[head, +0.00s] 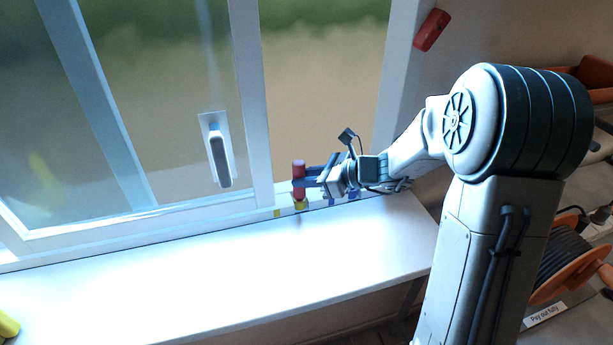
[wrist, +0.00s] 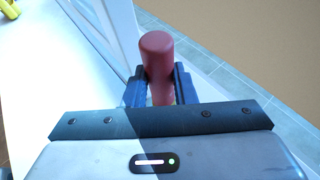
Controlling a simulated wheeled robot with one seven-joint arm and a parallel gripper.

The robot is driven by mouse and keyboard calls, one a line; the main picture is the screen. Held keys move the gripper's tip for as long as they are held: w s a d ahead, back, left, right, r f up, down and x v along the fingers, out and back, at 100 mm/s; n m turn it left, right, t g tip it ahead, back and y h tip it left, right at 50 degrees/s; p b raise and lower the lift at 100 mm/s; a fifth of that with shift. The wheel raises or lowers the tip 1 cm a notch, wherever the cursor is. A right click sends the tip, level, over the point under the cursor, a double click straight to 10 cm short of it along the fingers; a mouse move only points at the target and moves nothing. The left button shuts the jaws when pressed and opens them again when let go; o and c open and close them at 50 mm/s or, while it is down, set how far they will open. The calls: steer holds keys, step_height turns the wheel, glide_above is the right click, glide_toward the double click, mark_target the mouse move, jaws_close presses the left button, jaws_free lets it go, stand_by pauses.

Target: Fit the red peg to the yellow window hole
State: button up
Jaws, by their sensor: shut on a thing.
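The red peg (head: 299,178) is upright between the fingers of my gripper (head: 306,180), beside the window frame. In the wrist view the red peg (wrist: 158,62) stands between the two dark fingers of my gripper (wrist: 160,88), which are shut on it. In the head view a yellow piece (head: 301,205) shows directly below the peg, by the window sill. A small yellow mark (head: 277,213) sits to its left on the frame's lower rail. The hole itself is not clearly visible, and I cannot tell whether the peg's lower end touches the yellow piece.
The white sill (head: 190,275) is mostly clear. The sliding window sash with its handle (head: 218,152) stands left of the peg. Small blue pieces (head: 352,194) show behind my gripper. A yellow object (head: 7,325) lies at the far left. An orange cable reel (head: 570,262) is at the right.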

steer(key=shift+f+b, duration=0.45)
steer(key=shift+f, duration=0.15)
steer(key=o, duration=1.1)
steer(key=shift+c, duration=0.2)
steer(key=shift+d, duration=0.1)
steer(key=b+v, duration=0.1)
steer(key=v, duration=1.2)
steer(key=shift+s+d, duration=0.15)
steer(key=shift+d, duration=0.15)
steer(key=shift+r, duration=0.1)
